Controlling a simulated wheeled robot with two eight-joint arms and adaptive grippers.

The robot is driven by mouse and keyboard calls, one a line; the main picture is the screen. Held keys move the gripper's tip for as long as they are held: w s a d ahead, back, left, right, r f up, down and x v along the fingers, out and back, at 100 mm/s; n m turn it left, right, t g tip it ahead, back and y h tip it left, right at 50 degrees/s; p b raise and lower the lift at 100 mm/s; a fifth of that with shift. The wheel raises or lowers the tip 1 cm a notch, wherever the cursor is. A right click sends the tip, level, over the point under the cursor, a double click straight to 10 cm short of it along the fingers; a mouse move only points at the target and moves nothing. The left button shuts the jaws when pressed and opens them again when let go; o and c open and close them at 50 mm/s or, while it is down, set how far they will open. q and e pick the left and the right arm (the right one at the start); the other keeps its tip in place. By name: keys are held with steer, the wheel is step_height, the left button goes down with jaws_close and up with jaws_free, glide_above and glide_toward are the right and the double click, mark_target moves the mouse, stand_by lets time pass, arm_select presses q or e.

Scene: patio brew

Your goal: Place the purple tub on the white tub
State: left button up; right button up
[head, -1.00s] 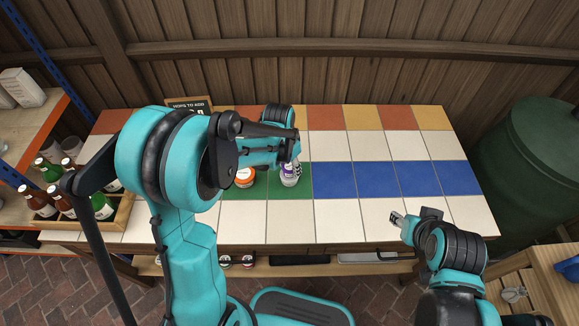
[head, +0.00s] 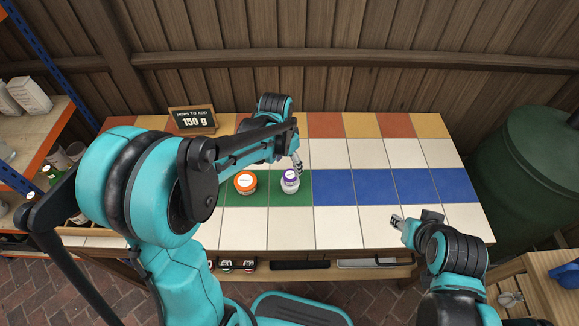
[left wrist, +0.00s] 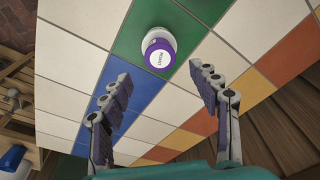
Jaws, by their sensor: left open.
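My right gripper (head: 397,220) is over the front white tiles, too small to judge.
An orange-lidded tub (head: 245,183) stands left of the stack on green tiles. A sign reading 150 g (head: 193,120) stands at the back left. The blue tiles (head: 400,186) to the right are clear. A green barrel (head: 535,165) is beyond the right edge.

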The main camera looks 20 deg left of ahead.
mark_target(286, 178)
arm_select(q)
steer(key=s+a+r+n+t, duration=0.1)
steer(key=s+r+n+t, duration=0.1)
steer(key=s+r, duration=0.3)
steer(key=s+a+r+n+t+p, duration=0.1)
steer(key=s+r+n+t, duration=0.2)
steer(key=s+r, duration=0.3)
steer(key=s, duration=0.5)
steer(key=shift+n+t+y, duration=0.3)
steer(key=shift+n+y, duration=0.1)
steer(key=shift+a, duration=0.2)
